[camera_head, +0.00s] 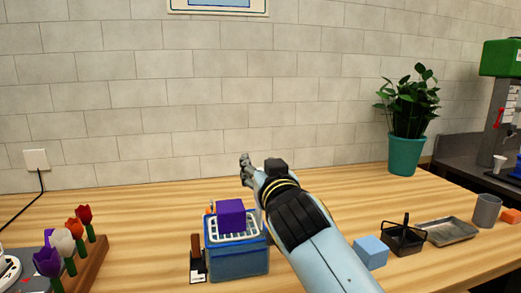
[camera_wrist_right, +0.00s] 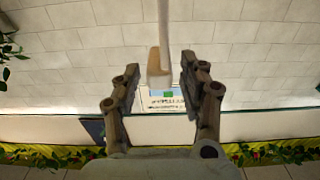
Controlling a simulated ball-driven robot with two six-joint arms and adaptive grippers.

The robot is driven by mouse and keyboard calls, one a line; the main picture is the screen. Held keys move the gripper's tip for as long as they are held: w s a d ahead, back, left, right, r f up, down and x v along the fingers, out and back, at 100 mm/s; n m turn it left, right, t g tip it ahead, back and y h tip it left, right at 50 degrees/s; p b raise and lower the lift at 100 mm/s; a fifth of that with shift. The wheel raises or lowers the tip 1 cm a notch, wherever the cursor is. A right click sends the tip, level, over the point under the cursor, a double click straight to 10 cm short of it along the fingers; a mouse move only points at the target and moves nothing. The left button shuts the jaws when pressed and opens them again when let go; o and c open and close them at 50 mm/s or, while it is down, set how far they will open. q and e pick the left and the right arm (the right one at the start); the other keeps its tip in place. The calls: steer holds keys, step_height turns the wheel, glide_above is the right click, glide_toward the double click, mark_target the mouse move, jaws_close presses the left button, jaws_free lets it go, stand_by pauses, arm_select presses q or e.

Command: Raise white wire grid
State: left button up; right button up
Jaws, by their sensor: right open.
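The white wire grid (camera_head: 251,229) lies over the top of a blue bin (camera_head: 238,263) on the wooden table. A purple block (camera_head: 231,216) sits on the grid and hides part of it. My right arm comes in from the lower right. My right gripper (camera_head: 246,168) is above and just behind the bin, apart from the grid. Its fingers are spread in the right wrist view (camera_wrist_right: 156,90), and I see nothing gripped. The grid does not show in that view. My left gripper is not in view.
Tulips in a wooden stand (camera_head: 92,262) are at the left. A light blue cube (camera_head: 370,252), a black basket (camera_head: 403,240), a metal tray (camera_head: 447,232) and a grey cup (camera_head: 487,210) are at the right. A potted plant (camera_head: 406,155) stands behind. The table's back left is mostly clear.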

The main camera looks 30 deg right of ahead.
step_height(320, 180, up, 9)
steer(key=shift+f, duration=0.1)
stand_by(0.6)
